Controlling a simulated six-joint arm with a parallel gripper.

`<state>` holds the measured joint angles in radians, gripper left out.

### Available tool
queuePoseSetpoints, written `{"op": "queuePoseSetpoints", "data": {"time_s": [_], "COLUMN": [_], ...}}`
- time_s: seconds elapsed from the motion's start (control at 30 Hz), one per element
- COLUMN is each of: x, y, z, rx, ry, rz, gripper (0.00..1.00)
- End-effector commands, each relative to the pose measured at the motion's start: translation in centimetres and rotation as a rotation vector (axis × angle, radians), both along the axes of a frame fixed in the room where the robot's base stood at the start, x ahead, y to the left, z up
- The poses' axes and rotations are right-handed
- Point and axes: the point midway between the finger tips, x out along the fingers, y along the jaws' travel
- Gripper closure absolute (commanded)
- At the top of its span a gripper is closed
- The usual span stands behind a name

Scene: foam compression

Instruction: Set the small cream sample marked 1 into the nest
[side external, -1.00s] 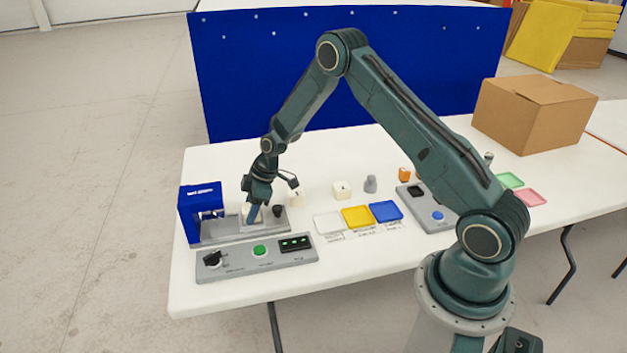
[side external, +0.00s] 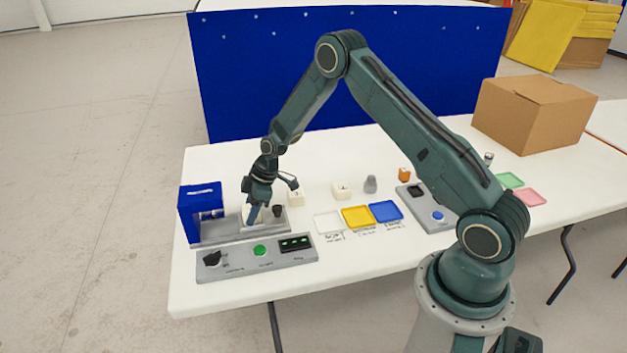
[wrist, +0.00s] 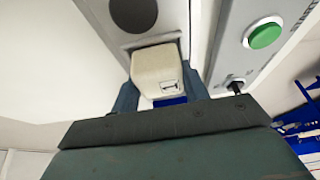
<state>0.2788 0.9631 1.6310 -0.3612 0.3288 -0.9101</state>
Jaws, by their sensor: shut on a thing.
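My gripper (side external: 257,209) is low over the grey base of the blue press at the left of the table. It is shut on a small cream sample (wrist: 157,66); in the wrist view the sample sits between the two fingers, with a dark mark on its near face that I cannot read surely. The sample is just beside a dark round knob (wrist: 133,13), which also shows in the side view (side external: 278,211). The nest cannot be picked out; the gripper and sample hide that part of the base. I cannot tell whether the sample touches anything below.
The blue press (side external: 200,205) stands left of the gripper. A control panel with a green button (side external: 260,250) lies in front. Two other cream blocks (side external: 296,197) (side external: 341,190), a grey weight (side external: 370,184) and coloured trays (side external: 357,216) lie to the right.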

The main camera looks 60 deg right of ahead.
Motion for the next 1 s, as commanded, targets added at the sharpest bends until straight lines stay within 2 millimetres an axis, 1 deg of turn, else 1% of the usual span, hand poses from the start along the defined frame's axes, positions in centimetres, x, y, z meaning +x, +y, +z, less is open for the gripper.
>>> {"op": "queuePoseSetpoints", "data": {"time_s": [0.3,0.33,0.43,0.83,1.0], "x": [-0.08,-0.09,-0.17,-0.13,-0.14], "y": [-0.05,-0.06,-0.01,0.03,-0.12], "z": [-0.31,-0.32,-0.38,-0.28,0.15], "rx": [-0.002,-0.003,0.000,0.000,-0.001], "ry": [0.002,0.003,0.005,0.004,0.002], "rz": [-0.001,-0.001,-0.001,0.000,-0.001], "gripper": [0.77,0.50,0.30,0.30,0.30]}}
